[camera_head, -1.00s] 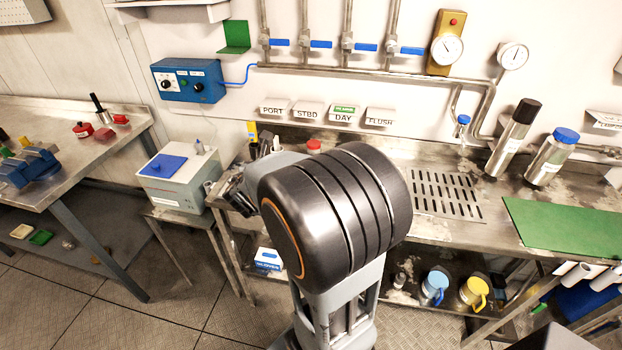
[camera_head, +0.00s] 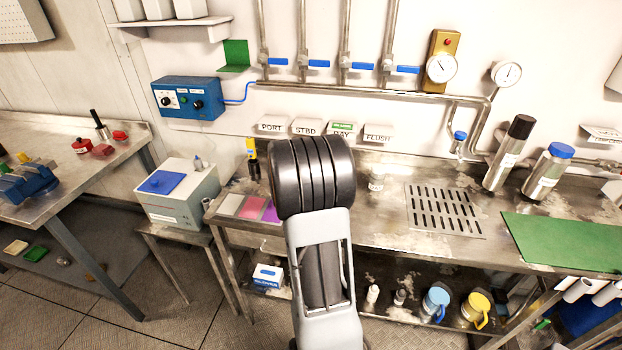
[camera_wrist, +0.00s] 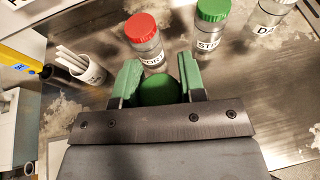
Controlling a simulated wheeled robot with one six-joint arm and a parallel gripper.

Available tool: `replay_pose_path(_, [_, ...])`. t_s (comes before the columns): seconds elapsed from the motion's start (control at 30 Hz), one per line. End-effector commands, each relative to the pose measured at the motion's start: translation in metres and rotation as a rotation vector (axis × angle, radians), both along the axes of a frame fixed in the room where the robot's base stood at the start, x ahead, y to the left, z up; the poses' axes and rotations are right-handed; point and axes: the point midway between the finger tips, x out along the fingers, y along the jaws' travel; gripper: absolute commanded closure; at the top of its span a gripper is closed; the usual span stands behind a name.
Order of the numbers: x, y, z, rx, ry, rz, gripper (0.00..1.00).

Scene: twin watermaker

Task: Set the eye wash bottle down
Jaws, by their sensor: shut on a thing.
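My gripper (camera_wrist: 158,82) shows in the wrist view with its two green fingers shut on a rounded dark green thing, which I take to be the eye wash bottle (camera_wrist: 158,91). Only its top shows, between the fingers; its lower part is hidden, so I cannot tell whether it touches the steel bench (camera_wrist: 255,95). In the head view my own arm hides the gripper and the bottle. Just beyond the fingers stand a red-capped jar (camera_wrist: 146,42) and a green-capped jar labelled STBD (camera_wrist: 208,30).
A clear jar (camera_wrist: 270,20) stands further right, and a cup of white sticks (camera_wrist: 82,66) stands left of the gripper. In the head view the bench holds coloured pads (camera_head: 250,208), a slotted drain (camera_head: 443,210), a green mat (camera_head: 565,240) and two tall steel bottles (camera_head: 508,153).

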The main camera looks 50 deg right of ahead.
Motion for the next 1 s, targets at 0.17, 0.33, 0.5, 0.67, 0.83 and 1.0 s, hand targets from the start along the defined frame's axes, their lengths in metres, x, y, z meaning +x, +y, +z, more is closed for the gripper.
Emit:
replay_pose_path(0.17, [0.005,-0.009,-0.011,-0.002,0.0,-0.001,1.0])
replay_pose_path(0.33, [0.009,-0.015,-0.021,0.0,0.001,-0.002,1.0])
replay_pose_path(0.5, [0.009,-0.014,-0.041,0.0,0.003,0.0,1.0])
replay_pose_path(0.67, [0.009,-0.014,-0.049,-0.003,0.0,0.0,1.0])
replay_pose_path(0.83, [0.009,-0.014,-0.049,-0.003,-0.001,0.0,1.0])
replay_pose_path(1.0, [0.009,-0.014,-0.052,-0.003,-0.001,0.0,1.0])
